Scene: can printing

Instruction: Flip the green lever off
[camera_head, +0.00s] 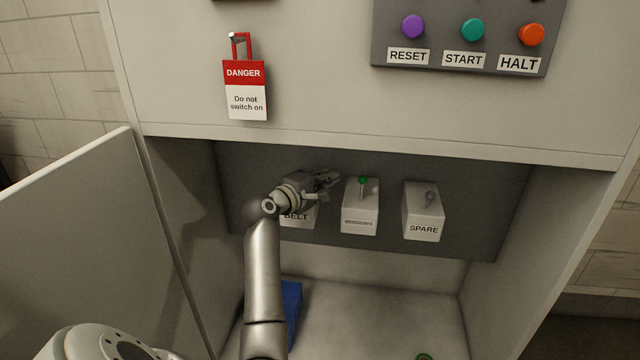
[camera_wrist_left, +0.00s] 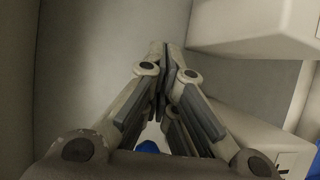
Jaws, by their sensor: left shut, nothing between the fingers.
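The green lever (camera_head: 362,181) stands up from the top of a white box (camera_head: 360,212) in the middle of the recess; the label on that box is too small to read. My left gripper (camera_head: 334,180) is shut and empty, just left of the green lever, in front of the BELT box (camera_head: 298,218), which it partly hides. A small gap seems to separate the fingertips from the lever. In the left wrist view the closed fingers (camera_wrist_left: 165,50) show with nothing between them; the lever is not visible there. My right gripper is not in view.
The SPARE box (camera_head: 423,215) with a grey lever stands to the right. Above are RESET, START and HALT buttons (camera_head: 471,29) and a red DANGER tag (camera_head: 245,88). An open door (camera_head: 90,240) is at left. A blue object (camera_head: 292,305) lies on the recess floor.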

